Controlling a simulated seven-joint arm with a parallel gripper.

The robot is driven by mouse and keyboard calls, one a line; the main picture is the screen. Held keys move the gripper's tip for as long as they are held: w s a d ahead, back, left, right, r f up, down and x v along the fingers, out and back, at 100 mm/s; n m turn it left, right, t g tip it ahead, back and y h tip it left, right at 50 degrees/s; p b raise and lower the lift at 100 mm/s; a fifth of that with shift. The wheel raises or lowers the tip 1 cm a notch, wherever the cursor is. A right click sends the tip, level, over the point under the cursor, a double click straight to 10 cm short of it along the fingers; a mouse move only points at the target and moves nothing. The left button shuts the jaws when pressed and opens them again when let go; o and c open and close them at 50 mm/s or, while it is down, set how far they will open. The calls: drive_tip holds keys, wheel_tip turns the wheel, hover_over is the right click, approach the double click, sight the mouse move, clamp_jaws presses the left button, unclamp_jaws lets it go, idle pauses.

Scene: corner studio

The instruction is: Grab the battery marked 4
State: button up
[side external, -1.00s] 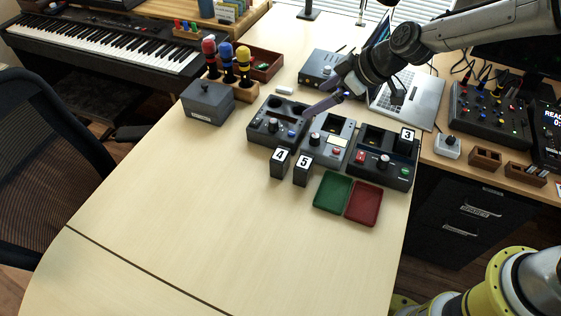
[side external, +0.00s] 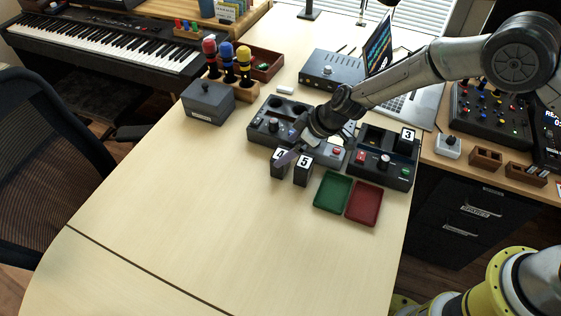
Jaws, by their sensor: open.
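The battery marked 4 (side external: 278,168) is a dark upright block with a white label, standing on the table. The battery marked 5 (side external: 302,172) stands close to its right. My gripper (side external: 287,157) is open, its fingers at the top of battery 4. A finger partly covers the 4 label. I cannot tell whether the fingers are around the battery or just in front of it or above it.
Black device boxes (side external: 268,128) stand behind the batteries. A battery marked 3 (side external: 407,141) sits in the right device (side external: 374,172). A green tray (side external: 332,192) and a red tray (side external: 363,204) lie to the right. The table (side external: 190,210) is clear at front left.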

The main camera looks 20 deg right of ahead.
sight(281, 154)
drive_tip(key=shift+x, duration=2.25)
drive_tip(key=shift+s, duration=0.1)
drive_tip(key=shift+c, duration=0.3)
